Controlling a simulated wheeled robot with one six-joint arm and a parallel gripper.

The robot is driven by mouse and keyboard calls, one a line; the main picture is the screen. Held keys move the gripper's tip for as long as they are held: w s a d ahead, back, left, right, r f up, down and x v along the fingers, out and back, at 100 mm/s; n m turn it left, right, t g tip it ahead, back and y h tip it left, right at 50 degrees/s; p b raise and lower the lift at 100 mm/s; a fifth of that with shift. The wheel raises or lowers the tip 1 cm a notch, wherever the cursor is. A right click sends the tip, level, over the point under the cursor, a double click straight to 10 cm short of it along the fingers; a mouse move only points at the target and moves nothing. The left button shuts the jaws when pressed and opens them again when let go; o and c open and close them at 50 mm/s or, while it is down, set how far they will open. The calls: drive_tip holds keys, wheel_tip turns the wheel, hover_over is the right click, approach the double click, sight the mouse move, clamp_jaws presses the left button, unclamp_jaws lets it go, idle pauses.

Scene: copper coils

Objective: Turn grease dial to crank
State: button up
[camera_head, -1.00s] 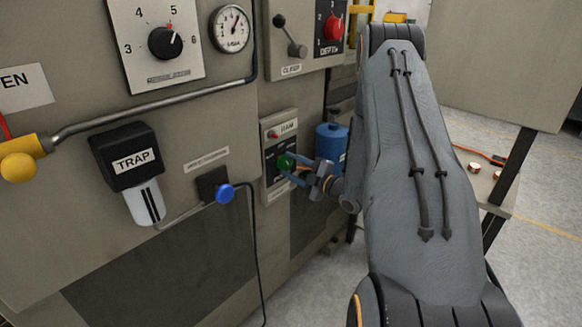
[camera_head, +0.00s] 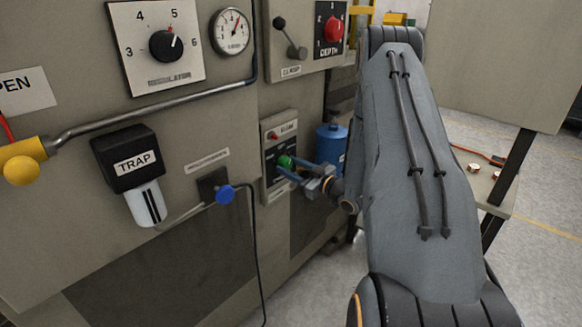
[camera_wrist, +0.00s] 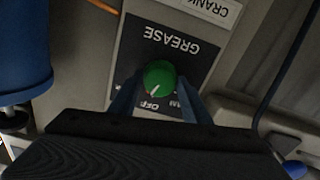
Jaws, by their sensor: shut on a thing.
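The grease dial (camera_head: 285,161) is a small green round knob on a dark panel of the machine's face. In the wrist view the dial (camera_wrist: 159,76) has a white pointer mark aimed at the lower left, near the word OFF. The panel's GREASE lettering (camera_wrist: 170,45) appears upside down, and part of a further label, ending in AM, shows to the right of OFF. A CRANK plate (camera_wrist: 211,9) is at the top edge. My gripper (camera_head: 287,166) is shut on the dial, with one blue finger on each side of it.
A blue canister (camera_head: 332,146) stands just right of the panel. A blue knob (camera_head: 225,194) with a black cable is to its left.

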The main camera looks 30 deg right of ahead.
drive_tip(key=m, duration=0.4)
drive_tip(key=shift+m+p, duration=0.3)
drive_tip(key=shift+m, duration=1.6)
drive_tip(key=o, duration=1)
drive_tip(key=shift+o, duration=0.2)
drive_tip(key=b+v, duration=0.1)
drive_tip(key=v, duration=0.7)
drive_tip(key=shift+w, duration=0.1)
